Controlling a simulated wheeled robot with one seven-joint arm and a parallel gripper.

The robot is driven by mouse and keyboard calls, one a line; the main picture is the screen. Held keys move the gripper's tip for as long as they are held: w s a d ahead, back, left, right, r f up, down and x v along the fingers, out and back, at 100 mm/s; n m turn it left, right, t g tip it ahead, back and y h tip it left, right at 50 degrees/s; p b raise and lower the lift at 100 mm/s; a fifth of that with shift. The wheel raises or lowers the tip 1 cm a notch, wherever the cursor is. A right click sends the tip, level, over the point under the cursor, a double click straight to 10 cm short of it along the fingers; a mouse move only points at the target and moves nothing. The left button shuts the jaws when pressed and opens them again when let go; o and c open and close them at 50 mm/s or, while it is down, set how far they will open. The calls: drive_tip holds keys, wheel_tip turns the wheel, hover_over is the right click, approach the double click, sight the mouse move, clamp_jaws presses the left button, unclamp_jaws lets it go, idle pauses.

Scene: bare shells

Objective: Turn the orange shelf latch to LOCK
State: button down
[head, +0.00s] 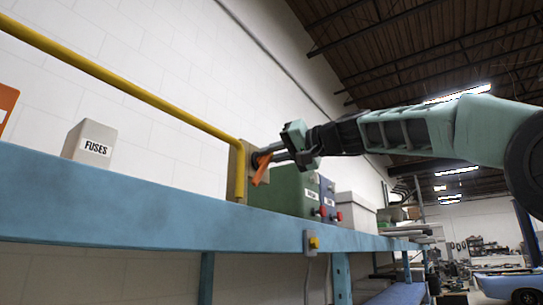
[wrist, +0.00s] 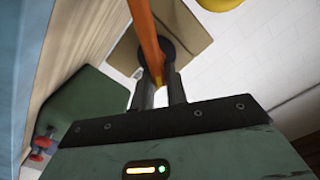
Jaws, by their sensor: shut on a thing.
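The orange latch (head: 261,170) is a flat lever on a dark round hub, mounted on a tan plate (head: 241,165) above the blue shelf. In the head view the lever slants, its lower end toward the left. My gripper (head: 270,153) reaches in from the right, its fingers at the latch. In the wrist view the orange lever (wrist: 146,40) runs up from between the two dark fingers (wrist: 158,93), and the jaws are shut on it. The hub is partly hidden behind the lever and fingers. No LOCK mark is readable.
The blue shelf (head: 130,205) runs below, with a FUSES box (head: 90,143) at left. A yellow rail (head: 130,88) bends down beside the plate. A green box (head: 290,190), a blue box (head: 327,198) and a pale box (head: 356,212) stand under and right of my gripper.

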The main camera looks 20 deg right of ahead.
drive_tip(key=m, duration=0.3)
drive_tip(key=f+m, duration=0.1)
drive_tip(key=m, duration=0.7)
drive_tip(key=shift+w+d+f, duration=0.2)
drive_tip(key=shift+w+d, duration=0.05)
drive_tip(key=shift+d, duration=0.15)
drive_tip(key=c, duration=1.4)
unclamp_jaws()
drive_tip(key=b+v, duration=0.6)
drive_tip(key=v, duration=1.1)
drive_tip(key=shift+s+b, duration=0.15)
drive_tip(key=shift+b, duration=0.25)
drive_tip(key=shift+f, duration=0.1)
